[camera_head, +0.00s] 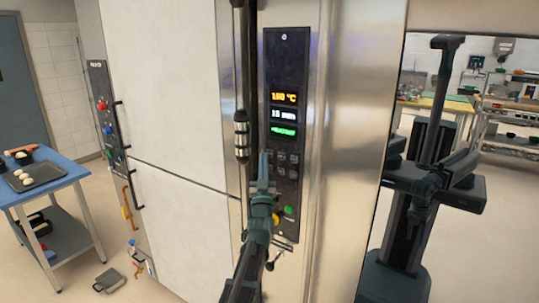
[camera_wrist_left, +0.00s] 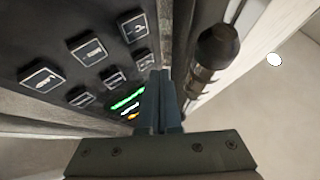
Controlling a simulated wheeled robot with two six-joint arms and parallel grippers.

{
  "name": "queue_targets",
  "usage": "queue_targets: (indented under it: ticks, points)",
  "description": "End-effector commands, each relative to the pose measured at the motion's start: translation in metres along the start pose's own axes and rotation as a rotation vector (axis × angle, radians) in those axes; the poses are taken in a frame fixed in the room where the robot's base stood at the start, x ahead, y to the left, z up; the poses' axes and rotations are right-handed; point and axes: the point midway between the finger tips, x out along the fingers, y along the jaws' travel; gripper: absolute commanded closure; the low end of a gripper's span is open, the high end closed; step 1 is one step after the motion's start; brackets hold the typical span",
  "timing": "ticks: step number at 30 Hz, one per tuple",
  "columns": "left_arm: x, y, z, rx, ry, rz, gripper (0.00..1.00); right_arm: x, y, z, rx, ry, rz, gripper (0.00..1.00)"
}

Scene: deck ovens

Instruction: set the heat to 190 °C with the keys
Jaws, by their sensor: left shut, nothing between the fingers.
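The control panel (camera_head: 287,75) is a dark upright strip on the steel oven front. Its display (camera_head: 284,98) shows an orange "°C" figure on top; its middle digit is too small to read surely. Below are a white minutes line and a green line. Small dark keys (camera_head: 283,157) sit under the display, with a green button (camera_head: 289,210) lower down. My left gripper (camera_head: 263,158) is shut and empty, pointing up beside the keys. In the left wrist view its fingers (camera_wrist_left: 163,98) are right of the keys (camera_wrist_left: 90,48), apparently apart from them. My right gripper is out of view.
A dark vertical handle (camera_head: 241,135) stands just left of the panel, close to my left gripper; it also shows in the left wrist view (camera_wrist_left: 214,50). A blue table (camera_head: 62,166) with a tray is at the far left. Bare steel lies right of the panel.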

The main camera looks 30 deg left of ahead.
Motion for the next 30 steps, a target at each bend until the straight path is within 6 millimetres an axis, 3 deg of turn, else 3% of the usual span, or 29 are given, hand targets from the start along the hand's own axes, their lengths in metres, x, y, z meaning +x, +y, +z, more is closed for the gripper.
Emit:
queue_targets:
  ticks: [8,21,30]
  points:
    - [-0.006,-0.004,-0.005,-0.001,0.000,-0.001,1.00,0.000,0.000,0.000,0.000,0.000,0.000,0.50]
    - [-0.034,-0.024,-0.025,0.000,0.000,-0.001,1.00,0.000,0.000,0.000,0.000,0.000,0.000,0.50]
    - [-0.035,-0.025,-0.025,-0.001,0.000,0.000,1.00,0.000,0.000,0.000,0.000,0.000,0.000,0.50]
